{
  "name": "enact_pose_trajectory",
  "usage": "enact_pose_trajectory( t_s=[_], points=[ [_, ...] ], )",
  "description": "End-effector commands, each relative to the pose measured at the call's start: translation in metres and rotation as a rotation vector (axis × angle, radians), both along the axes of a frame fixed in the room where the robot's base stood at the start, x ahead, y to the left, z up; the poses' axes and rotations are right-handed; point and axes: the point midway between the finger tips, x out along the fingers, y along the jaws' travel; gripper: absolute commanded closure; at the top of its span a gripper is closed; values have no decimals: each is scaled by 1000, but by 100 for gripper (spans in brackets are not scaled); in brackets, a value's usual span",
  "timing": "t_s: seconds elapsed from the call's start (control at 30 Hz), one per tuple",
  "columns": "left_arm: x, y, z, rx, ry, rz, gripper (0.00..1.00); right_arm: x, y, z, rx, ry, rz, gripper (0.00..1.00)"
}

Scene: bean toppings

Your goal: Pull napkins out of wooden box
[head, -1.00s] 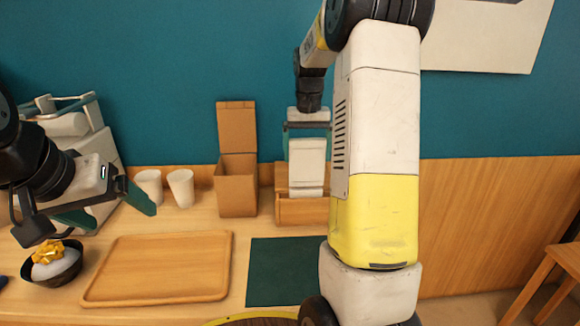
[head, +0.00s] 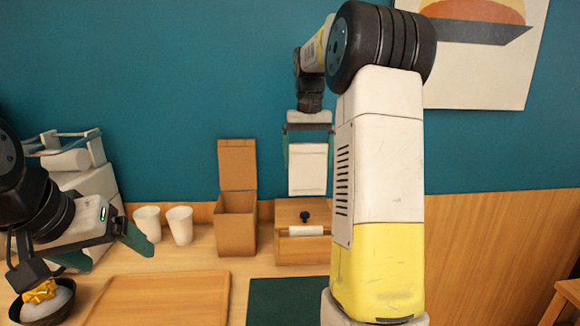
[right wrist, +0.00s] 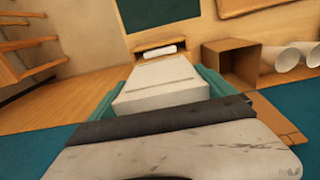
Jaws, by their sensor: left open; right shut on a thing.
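The wooden box (head: 290,252) stands on the counter against the wall. A black knob shows on its top, and a white strip of napkin (head: 306,231) shows at its front opening. My right gripper (head: 308,150) is shut on a white napkin stack (head: 308,172) and holds it in the air above the box, clear of it. In the right wrist view the held napkins (right wrist: 160,82) sit between the teal fingers, with the box (right wrist: 150,53) beyond. My left gripper (head: 108,252) is open and empty at the left, near a dark bowl.
An open cardboard box (head: 236,228) stands just left of the wooden box, and two white cups (head: 180,226) stand left of that. A wooden tray (head: 160,295) and a dark green mat (head: 285,300) lie in front. The dark bowl (head: 42,310) holds white and golden toppings.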

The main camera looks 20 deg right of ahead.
Motion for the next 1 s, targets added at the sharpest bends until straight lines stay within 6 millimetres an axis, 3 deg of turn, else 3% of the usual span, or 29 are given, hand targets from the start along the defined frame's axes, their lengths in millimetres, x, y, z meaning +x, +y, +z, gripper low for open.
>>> enact_pose_trajectory(
  t_s=[1.0],
  points=[
    [0,0,0,0,0,0,15,1,0,78,0,-1,0,43]
  ],
)
